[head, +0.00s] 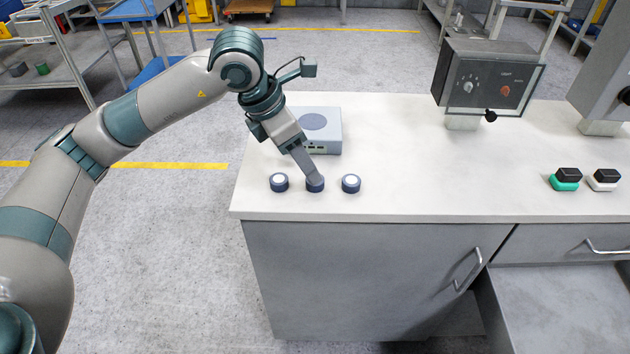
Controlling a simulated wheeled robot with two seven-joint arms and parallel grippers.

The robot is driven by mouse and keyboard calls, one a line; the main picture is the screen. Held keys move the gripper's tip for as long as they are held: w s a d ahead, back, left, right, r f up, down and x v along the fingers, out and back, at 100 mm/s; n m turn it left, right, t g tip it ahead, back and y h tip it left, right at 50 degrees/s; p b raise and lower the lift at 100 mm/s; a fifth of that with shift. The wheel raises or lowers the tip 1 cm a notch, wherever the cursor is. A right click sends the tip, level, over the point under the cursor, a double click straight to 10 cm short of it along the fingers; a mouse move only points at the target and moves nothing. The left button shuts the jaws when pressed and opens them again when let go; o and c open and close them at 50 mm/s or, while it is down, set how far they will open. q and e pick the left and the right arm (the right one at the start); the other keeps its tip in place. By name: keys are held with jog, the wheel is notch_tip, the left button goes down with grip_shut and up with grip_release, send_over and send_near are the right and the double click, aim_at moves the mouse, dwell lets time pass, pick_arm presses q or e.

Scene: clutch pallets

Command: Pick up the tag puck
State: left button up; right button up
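Three small dark-blue pucks with pale tops stand in a row near the front left of the white counter: a left puck (279,183), a middle puck (315,187) and a right puck (351,184). My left gripper (314,177) points down onto the middle puck, with its fingers at the puck's top and covering most of it. From this angle I cannot tell whether the fingers are closed on it. The middle puck appears to rest on the counter. My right gripper is not in view.
A grey box with a round pad (323,136) stands just behind the pucks. A control box with knobs and a clear cover (488,80) stands farther right. Green (565,182) and white (603,182) blocks with black tops sit at right. The counter (430,180) is clear between.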

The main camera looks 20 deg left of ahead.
pick_arm(q)
jog(key=x, duration=0.2)
jog(key=p+x, duration=0.1)
jog(key=shift+s+d+f, duration=0.1)
jog(key=shift+d+f, duration=0.1)
jog(key=shift+f, duration=0.15)
jog(key=shift+d+f+p, duration=0.15)
jog(key=shift+f+p, duration=0.15)
jog(key=shift+f, duration=0.3)
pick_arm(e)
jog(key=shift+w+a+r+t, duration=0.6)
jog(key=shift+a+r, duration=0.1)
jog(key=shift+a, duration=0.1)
pick_arm(q)
jog(key=c, duration=1.1)
